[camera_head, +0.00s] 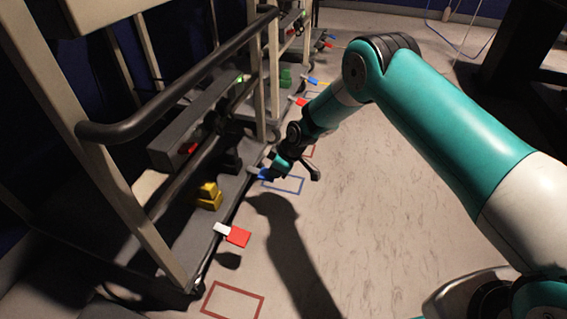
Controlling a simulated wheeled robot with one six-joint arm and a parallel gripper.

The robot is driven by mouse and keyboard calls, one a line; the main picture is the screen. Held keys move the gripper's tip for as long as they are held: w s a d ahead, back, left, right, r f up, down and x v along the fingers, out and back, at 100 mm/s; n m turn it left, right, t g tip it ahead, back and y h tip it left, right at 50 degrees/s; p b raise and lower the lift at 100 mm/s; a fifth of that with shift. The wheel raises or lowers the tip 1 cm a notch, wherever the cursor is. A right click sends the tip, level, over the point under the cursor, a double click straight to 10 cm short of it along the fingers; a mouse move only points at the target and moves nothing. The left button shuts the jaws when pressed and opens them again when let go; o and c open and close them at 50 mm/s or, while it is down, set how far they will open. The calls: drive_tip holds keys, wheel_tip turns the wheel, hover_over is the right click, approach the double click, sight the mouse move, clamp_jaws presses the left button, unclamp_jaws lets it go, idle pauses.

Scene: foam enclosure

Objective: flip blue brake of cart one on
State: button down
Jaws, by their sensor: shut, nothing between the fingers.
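The nearest cart (110,195), with pale posts and a dark handle bar, stands at the left. A small blue brake (265,174) sticks out low at the far end of its lower edge, above the floor. My gripper (277,168) is low at the end of my teal arm, right at the blue brake, and is shut with nothing in it. It partly covers the brake. I cannot tell whether they touch or which way the brake is tilted. A red brake with a white part (237,236) sticks out at the cart's near end.
Yellow blocks (208,195) sit on the cart's lower shelf. A farther cart has its own red brake (298,101) and blue brake (312,80). Blue (284,186) and red (232,300) outlines mark the floor. The floor at the right of the cart is open.

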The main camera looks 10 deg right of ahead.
drive_tip(key=shift+d+f, duration=0.25)
drive_tip(key=shift+f, duration=0.7)
drive_tip(key=s+d+f+p+v, duration=0.1)
drive_tip(key=d+p+v, duration=0.1)
drive_tip(key=p+v, duration=0.7)
drive_tip(key=shift+v, duration=2.25)
drive_tip(key=shift+s, duration=0.1)
